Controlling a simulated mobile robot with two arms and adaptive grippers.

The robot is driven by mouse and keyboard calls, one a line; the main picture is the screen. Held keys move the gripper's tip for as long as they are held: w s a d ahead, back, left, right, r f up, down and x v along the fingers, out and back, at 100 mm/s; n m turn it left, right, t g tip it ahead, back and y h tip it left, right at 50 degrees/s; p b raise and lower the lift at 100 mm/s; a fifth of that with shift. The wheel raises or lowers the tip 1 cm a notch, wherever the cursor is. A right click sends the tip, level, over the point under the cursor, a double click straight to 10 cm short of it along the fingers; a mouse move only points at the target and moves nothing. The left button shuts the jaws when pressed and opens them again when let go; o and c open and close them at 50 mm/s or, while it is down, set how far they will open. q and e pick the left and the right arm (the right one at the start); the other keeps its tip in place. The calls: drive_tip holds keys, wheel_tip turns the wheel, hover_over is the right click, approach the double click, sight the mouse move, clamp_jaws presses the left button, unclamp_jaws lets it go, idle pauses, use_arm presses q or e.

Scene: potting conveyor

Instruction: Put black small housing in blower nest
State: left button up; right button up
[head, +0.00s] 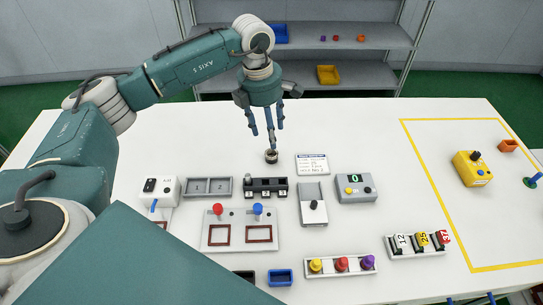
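My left gripper (267,130) hangs over the back middle of the white table, fingers pointing down and spread apart. A small dark round piece with a light top (271,156) stands on the table just below the fingertips; I cannot tell whether a finger touches it. It may be the black small housing. A black rack (267,188) with several light-marked slots lies in front of it. I cannot tell for sure which fixture is the blower nest; a white box (160,188) with a black top part and blue lever stands to the left. Blue fingertips of my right gripper (476,299) show at the bottom right edge.
A grey two-part tray (208,187), a white slide fixture (313,204) and a grey counter box (356,188) stand nearby. A red-and-blue-knob panel (240,239) lies in front. A yellow outline (437,188) marks the right side. The table's back left is clear.

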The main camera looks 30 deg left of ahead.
sight(271, 152)
use_arm(q)
wheel_tip(271, 152, down, 3)
drive_tip(key=shift+w+d+f+p, duration=0.1)
drive_tip(key=shift+w+d+p, duration=0.05)
drive_tip(key=shift+p, duration=0.15)
drive_tip(key=f, duration=0.1)
drive_tip(key=f+p, duration=0.1)
drive_tip(key=f, duration=0.1)
drive_tip(key=f+p, duration=0.1)
drive_tip(key=shift+s+d+f, duration=0.15)
drive_tip(key=shift+s+f, duration=0.15)
drive_tip(key=shift+f, duration=0.4)
drive_tip(key=c, duration=1)
drive_tip(key=shift+r, duration=0.1)
